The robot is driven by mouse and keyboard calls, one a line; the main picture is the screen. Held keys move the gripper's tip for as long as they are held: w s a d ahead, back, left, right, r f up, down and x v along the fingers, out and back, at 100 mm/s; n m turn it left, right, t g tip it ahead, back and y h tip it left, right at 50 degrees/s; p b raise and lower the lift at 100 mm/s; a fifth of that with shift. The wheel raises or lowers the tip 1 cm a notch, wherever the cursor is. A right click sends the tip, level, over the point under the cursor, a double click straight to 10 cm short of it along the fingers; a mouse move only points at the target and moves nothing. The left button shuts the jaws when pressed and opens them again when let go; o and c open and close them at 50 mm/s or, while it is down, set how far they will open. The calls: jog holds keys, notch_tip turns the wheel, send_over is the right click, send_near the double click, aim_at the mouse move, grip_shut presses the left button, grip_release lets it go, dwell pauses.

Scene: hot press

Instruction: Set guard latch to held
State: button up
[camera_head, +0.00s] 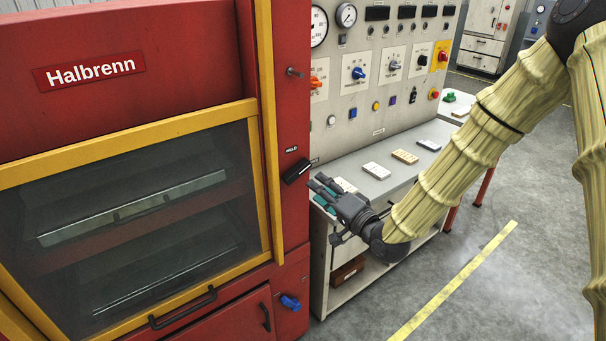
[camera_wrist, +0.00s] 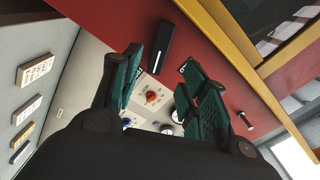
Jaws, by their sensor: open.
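The guard latch (camera_head: 297,172) is a short black handle on the red press column, just below a small white label that reads HELD. In the head view it is tilted, its right end higher. It also shows in the wrist view as a black bar (camera_wrist: 161,46), with the partly covered label (camera_wrist: 184,68) to its right. My gripper (camera_head: 320,188) is just right of and slightly below the latch in the head view, with its teal-padded fingers pointing towards the column. The fingers (camera_wrist: 162,68) are spread, with nothing between them. They look apart from the latch.
The yellow-framed guard window (camera_head: 140,210) is left of the latch. A metal knob (camera_head: 294,72) sticks out above it and a blue knob (camera_head: 290,302) sits below. A control panel (camera_head: 372,95) and a grey shelf (camera_head: 385,185) with small blocks are at the right.

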aim_at(300, 173)
jog(key=p+x, duration=0.2)
jog(key=x, duration=0.7)
jog(key=shift+c, duration=0.2)
grip_shut()
